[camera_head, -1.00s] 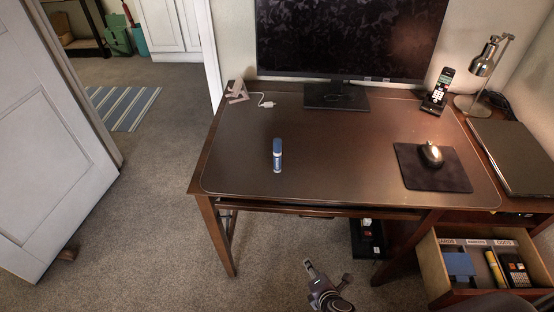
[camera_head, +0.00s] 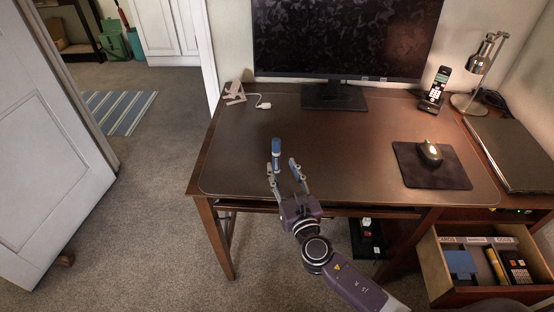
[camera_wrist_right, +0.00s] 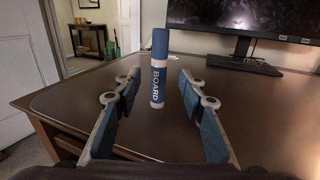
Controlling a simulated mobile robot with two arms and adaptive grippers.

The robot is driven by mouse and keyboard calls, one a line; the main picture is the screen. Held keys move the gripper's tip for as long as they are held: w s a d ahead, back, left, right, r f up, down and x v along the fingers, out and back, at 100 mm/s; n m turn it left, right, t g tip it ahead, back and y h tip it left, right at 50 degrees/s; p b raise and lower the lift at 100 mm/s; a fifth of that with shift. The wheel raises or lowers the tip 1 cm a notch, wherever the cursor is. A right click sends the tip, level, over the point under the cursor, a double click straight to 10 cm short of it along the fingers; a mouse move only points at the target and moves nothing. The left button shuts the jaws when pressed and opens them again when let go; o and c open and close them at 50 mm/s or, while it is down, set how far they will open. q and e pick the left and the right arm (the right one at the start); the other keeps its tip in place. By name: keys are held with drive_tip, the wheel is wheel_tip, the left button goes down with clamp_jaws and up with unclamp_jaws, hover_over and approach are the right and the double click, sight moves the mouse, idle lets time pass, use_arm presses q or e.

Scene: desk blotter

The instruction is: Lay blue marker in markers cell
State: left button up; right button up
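The blue marker (camera_head: 276,153) stands upright on the dark desk blotter (camera_head: 345,150), left of its middle. In the right wrist view the marker (camera_wrist_right: 159,68) shows a blue cap and a white and blue body with "BOARD" on it. My right gripper (camera_head: 283,168) is open at the desk's front edge, its fingers pointing at the marker, one to each side in the wrist view, with nothing held. The open drawer (camera_head: 435,270) at the lower right has labelled cells; the middle one, with a yellow marker (camera_head: 495,266), appears to be the markers cell. My left gripper is not in view.
A monitor (camera_head: 340,38) stands at the back. A mouse (camera_head: 430,152) on a pad (camera_head: 407,172), a phone (camera_head: 436,88), a lamp (camera_head: 480,60) and a laptop (camera_head: 515,150) are to the right. A blue box (camera_head: 461,262) and a calculator (camera_head: 517,270) lie in the drawer's outer cells.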

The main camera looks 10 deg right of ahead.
sight(277, 158)
drive_tip(key=w, duration=0.4)
drive_tip(key=shift+w+a+f, duration=0.1)
drive_tip(key=shift+a, duration=0.1)
clamp_jaws()
